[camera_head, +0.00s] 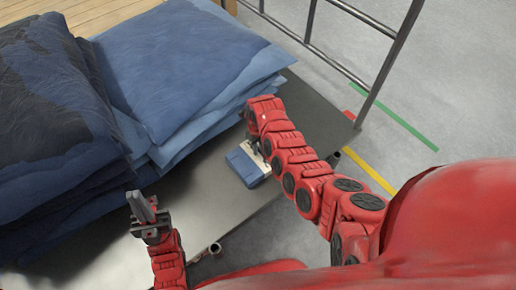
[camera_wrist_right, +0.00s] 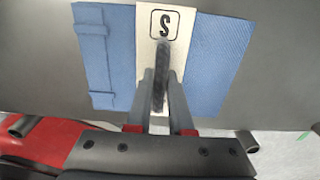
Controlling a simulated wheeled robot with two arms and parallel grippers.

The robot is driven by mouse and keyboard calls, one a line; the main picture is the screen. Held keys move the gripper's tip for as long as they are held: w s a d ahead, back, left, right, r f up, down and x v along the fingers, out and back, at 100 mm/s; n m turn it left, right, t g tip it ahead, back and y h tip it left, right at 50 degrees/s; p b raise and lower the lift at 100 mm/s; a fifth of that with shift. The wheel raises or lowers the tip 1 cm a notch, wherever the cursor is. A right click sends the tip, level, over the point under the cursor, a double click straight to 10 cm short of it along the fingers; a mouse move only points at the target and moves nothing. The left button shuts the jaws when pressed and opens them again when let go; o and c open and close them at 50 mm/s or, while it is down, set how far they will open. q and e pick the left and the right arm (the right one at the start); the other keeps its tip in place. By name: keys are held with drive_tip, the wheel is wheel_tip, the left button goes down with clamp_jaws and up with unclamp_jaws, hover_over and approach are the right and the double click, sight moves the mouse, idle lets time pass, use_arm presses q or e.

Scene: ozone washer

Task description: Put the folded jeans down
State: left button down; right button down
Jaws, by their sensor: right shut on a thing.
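The folded jeans (camera_head: 246,165) are a small flat blue bundle with a pale band at the grey table's right part, near its front edge. In the right wrist view the jeans (camera_wrist_right: 215,60) show a cream band with a black "S" between two blue panels. My right gripper (camera_wrist_right: 160,85) is shut on the jeans at the band. In the head view it is mostly hidden by my arm. I cannot tell whether the jeans touch the table. My left gripper (camera_head: 147,208) is over the table's front, left of the jeans and apart from them; its finger gap is unclear.
Tall stacks of dark blue denim (camera_head: 50,110) and lighter denim (camera_head: 180,65) fill the table's left and back. The grey table (camera_head: 205,205) is bare around the jeans. A metal rail frame (camera_head: 385,65) stands behind at the right.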

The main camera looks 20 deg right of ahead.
drive_tip(key=c, duration=0.8)
unclamp_jaws()
drive_tip(key=shift+f, duration=0.1)
